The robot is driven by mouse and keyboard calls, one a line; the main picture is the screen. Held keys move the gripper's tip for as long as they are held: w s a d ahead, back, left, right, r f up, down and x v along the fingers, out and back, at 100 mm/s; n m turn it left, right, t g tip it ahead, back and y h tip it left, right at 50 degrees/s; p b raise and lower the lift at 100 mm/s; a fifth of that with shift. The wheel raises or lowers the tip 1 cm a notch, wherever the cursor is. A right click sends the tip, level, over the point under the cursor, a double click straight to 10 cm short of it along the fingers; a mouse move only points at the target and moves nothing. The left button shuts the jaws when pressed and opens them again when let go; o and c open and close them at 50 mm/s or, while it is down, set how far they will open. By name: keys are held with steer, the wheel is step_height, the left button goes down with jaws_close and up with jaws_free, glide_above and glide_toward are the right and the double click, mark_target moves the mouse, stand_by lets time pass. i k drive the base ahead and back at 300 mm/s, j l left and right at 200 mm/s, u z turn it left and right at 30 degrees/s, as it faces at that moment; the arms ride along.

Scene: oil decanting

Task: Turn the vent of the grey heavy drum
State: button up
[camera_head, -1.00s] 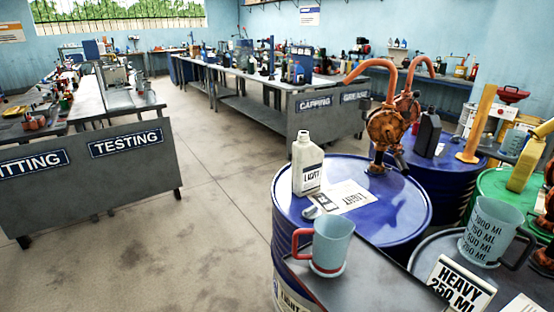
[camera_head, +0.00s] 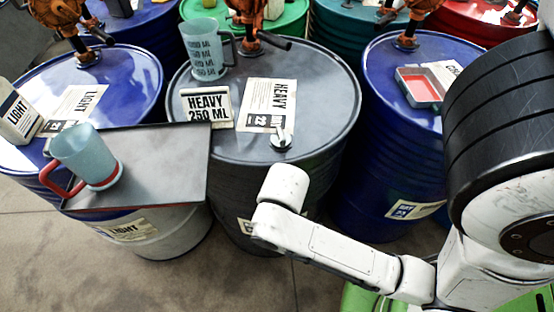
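The grey heavy drum (camera_head: 330,95) stands in the middle of the view, with a "HEAVY 250 ML" sign (camera_head: 208,105) and a "HEAVY" label sheet (camera_head: 266,104) on its lid. Its vent (camera_head: 282,139) appears as a small metal piece with a lever near the front edge of the lid. My white arm links reach in from the right, and their rounded end is in front of the drum, below the vent in the picture. I see no gripper fingers.
A clear jug (camera_head: 204,48) and an orange pump (camera_head: 247,18) stand on the grey drum's back. A red-handled jug (camera_head: 87,157) is on a grey tray (camera_head: 160,155) at left.

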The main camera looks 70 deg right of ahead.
mark_target(282, 140)
steer(key=j+z, duration=0.3)
steer(key=j, duration=0.15)
steer(key=k+j+z, duration=0.1)
steer(key=j+z, duration=0.15)
steer(key=j, duration=0.15)
steer(key=k+j+z, duration=0.15)
steer(key=j+z, duration=0.15)
steer(key=j, duration=0.15)
steer(key=k+j+z, duration=0.25)
steer(key=i+j, duration=0.1)
steer(key=j, duration=0.05)
